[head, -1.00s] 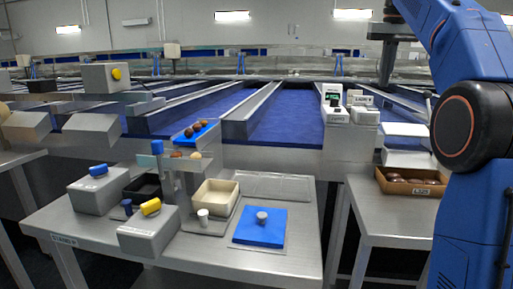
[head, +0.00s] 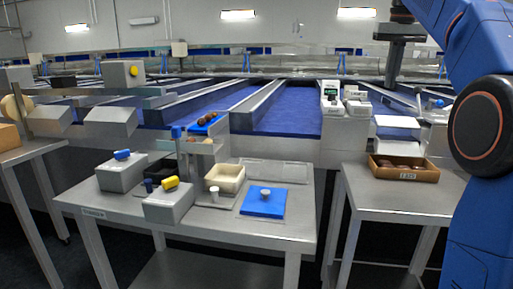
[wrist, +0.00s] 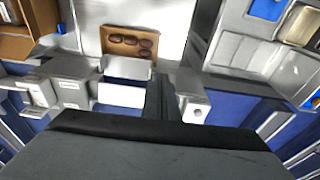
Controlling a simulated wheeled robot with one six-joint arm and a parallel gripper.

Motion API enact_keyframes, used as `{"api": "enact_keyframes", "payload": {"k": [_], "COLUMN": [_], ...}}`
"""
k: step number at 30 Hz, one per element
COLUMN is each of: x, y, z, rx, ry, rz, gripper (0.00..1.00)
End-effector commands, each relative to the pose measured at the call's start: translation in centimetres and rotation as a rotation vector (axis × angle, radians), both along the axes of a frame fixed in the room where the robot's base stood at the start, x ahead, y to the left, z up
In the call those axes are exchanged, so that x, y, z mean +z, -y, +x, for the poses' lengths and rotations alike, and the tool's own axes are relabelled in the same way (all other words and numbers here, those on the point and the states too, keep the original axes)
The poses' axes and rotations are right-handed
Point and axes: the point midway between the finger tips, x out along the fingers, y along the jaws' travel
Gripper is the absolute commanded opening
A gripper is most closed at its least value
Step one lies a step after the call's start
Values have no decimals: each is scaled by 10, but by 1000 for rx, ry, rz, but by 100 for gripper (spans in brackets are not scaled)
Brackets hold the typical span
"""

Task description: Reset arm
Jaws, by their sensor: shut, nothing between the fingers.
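My blue arm fills the right edge of the head view, bent at a large dark joint. My gripper (head: 391,84) hangs down from it at the upper right, above the lanes. In the wrist view my gripper (wrist: 160,92) shows as two dark fingers shut together, with nothing between them. It is in the air and I see no contact with anything. The black gripper body hides the bottom of the wrist view.
A brown box of dates (head: 405,174) stands on the right metal table (head: 385,205). The left metal table (head: 250,232) holds grey blocks, a cream tray (head: 225,178) and a blue mat (head: 263,202). Blue lanes (head: 290,112) run behind. A dark floor gap separates the tables.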

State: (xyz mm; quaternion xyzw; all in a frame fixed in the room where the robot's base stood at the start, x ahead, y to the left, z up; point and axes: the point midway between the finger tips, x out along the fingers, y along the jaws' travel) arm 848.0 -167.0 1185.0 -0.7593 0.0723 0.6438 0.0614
Motion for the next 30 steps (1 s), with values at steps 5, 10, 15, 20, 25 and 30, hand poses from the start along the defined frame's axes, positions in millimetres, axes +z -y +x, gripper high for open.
{"api": "enact_keyframes", "payload": {"k": [5, 10, 15, 20, 25, 30], "x": [-7, -18, -41, -73, -116, -165], "y": [-7, -16, -29, -43, -56, -68], "z": [-13, -31, -61, -97, -138, -181], "rx": [10, 22, 41, 62, 84, 107], "ry": [10, 26, 48, 76, 104, 135], "rz": [-2, -5, -8, -12, -15, -18], "gripper": [0, 0, 0, 0, 0, 0]}}
